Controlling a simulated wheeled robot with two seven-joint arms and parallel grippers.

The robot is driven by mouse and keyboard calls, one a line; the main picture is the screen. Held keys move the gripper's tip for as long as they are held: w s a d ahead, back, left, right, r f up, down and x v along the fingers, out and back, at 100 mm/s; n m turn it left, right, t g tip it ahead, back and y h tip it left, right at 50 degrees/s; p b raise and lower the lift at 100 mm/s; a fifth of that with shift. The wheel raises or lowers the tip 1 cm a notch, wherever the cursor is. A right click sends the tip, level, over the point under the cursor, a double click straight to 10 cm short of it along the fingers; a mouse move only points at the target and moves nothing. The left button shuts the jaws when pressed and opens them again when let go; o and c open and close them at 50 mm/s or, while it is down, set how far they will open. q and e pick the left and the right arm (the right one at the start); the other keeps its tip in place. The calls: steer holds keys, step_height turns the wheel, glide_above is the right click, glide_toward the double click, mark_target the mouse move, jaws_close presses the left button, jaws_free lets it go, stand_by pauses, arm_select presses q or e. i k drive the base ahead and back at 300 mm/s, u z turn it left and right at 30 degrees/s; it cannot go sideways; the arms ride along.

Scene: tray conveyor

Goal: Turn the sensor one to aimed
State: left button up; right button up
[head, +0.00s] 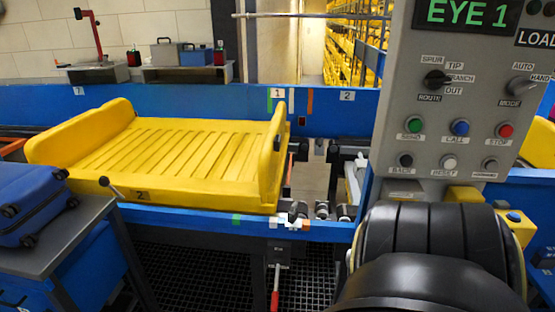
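A small dark device (295,211), which may be sensor one, sits on the near blue rail just right of the yellow tray. Green, white and orange patches mark the rail around it. Its facing is too small to tell. The panel screen (466,13) reads "EYE 1". My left gripper is not in view.
The yellow tray (180,151) lies on the conveyor. A grey control panel (452,130) with knobs and buttons stands at right. A blue suitcase (30,204) rests on a table at left. A red-handled lever (275,288) hangs below the near rail. A gap with rollers lies right of the tray.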

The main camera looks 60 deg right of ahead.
mark_target(293, 214)
steer(key=z, duration=0.9)
steer(key=i, duration=1.05)
steer(key=z, duration=1.4)
steer(key=i, duration=0.2)
steer(key=z, duration=0.15)
